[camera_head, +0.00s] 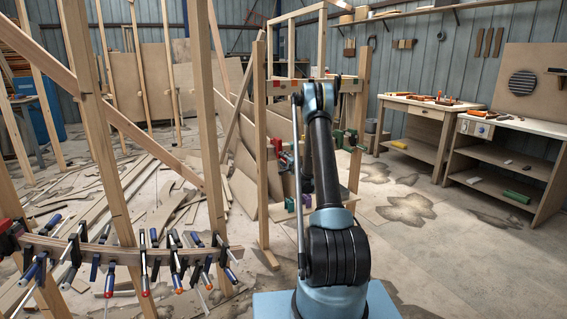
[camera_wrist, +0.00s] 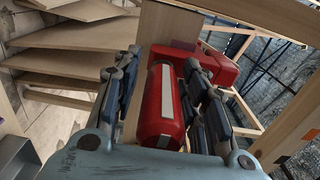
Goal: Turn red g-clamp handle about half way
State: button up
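The red g-clamp handle (camera_wrist: 160,112) is a thick red cylinder with a white stripe, in the middle of the wrist view. The red clamp body (camera_wrist: 215,68) is beyond it, against a wooden board. My gripper (camera_wrist: 165,62) has one dark finger on each side of the handle. Narrow gaps show between the fingers and the handle, so it is around the handle but does not look closed on it. In the head view my arm hides the gripper and the handle; a red clamp part (camera_head: 277,146) shows left of the arm.
Timber posts (camera_head: 261,145) stand just left of my arm. A wooden rail (camera_head: 125,252) with several clamps is at lower left. A green clamp (camera_head: 350,140) is right of the arm. Workbenches (camera_head: 425,108) line the right wall. The floor at right is open.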

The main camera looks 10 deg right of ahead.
dwell(0.3)
jog(key=v, duration=1.2)
